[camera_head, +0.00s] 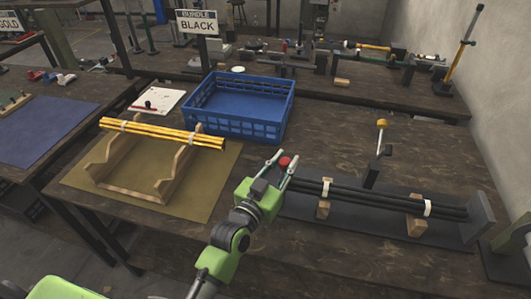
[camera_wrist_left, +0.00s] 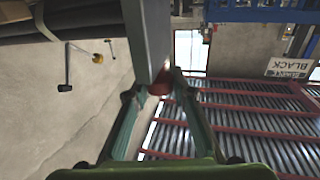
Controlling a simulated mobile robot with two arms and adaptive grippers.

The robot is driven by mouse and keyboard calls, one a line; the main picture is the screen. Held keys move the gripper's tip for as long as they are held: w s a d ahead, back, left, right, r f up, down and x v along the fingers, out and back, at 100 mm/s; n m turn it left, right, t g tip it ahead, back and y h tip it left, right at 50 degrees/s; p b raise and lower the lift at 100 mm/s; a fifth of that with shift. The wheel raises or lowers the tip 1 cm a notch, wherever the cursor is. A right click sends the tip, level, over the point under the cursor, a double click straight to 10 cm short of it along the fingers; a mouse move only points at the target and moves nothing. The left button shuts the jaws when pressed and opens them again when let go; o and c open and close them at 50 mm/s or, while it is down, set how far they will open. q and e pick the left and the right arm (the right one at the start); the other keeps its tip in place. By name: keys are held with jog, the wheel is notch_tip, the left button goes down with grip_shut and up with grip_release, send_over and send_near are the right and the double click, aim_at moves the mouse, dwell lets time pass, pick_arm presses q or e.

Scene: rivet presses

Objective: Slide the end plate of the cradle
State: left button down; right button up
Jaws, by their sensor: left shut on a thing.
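My left gripper (camera_head: 283,164) is at the left end of the cradle (camera_head: 375,240), a dark base on the right of the table. A grey upright plate (camera_head: 482,216) stands at the right end. My right gripper is not in view.
A wooden rack (camera_head: 151,192) with yellow rods (camera_head: 160,132) stands on a mat to the left. A blue crate (camera_head: 238,108) is behind the gripper. A post with a yellow knob (camera_head: 381,124) rises behind the rods. A BLACK sign (camera_head: 198,24) stands farther back.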

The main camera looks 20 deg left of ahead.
pick_arm(q)
jog(key=shift+d, duration=0.85)
jog(key=c, duration=1.7)
grip_release()
jog(key=v, duration=1.2)
